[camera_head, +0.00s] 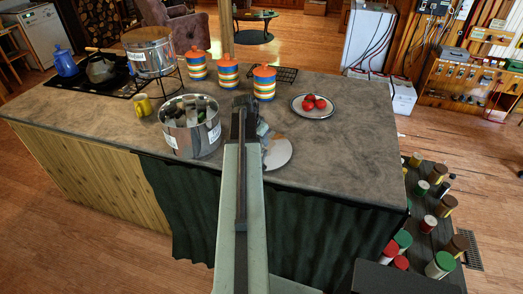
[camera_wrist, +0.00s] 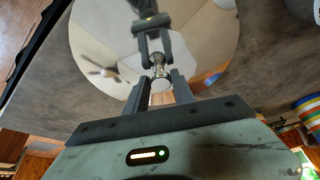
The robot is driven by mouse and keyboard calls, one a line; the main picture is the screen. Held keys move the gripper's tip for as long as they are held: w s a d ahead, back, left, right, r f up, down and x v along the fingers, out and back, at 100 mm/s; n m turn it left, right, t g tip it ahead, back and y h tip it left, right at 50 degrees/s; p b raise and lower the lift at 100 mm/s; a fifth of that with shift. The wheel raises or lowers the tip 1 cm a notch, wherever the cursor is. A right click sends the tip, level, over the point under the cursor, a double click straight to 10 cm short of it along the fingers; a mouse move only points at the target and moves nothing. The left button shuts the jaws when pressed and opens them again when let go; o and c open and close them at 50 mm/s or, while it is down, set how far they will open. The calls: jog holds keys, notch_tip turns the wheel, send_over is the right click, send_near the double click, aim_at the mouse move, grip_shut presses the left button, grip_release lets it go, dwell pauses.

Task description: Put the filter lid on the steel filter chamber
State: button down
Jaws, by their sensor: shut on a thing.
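The filter lid (camera_head: 279,153) is a round, mirror-like steel disc by the counter's front edge, partly hidden by my arm in the head view. In the wrist view the lid (camera_wrist: 100,45) fills the upper middle and reflects my gripper. My gripper (camera_wrist: 160,90) is shut on its small round knob (camera_wrist: 160,71). I cannot tell whether the lid touches the counter. An open steel chamber (camera_head: 186,138) with a white label stands upright just left of my arm. Another labelled steel vessel (camera_head: 149,58) sits on a wire stand at the back left.
The counter (camera_head: 340,150) is clear to the right of the lid. Behind are striped jars with orange lids (camera_head: 264,85) and a plate of red fruit (camera_head: 315,111). A yellow mug (camera_head: 142,106) stands left of the open chamber. A blue kettle (camera_head: 64,62) is by the stove.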

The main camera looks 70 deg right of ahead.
jog(key=shift+r+p, duration=0.45)
jog(key=shift+r, duration=0.1)
jog(key=shift+r+p, duration=1.65)
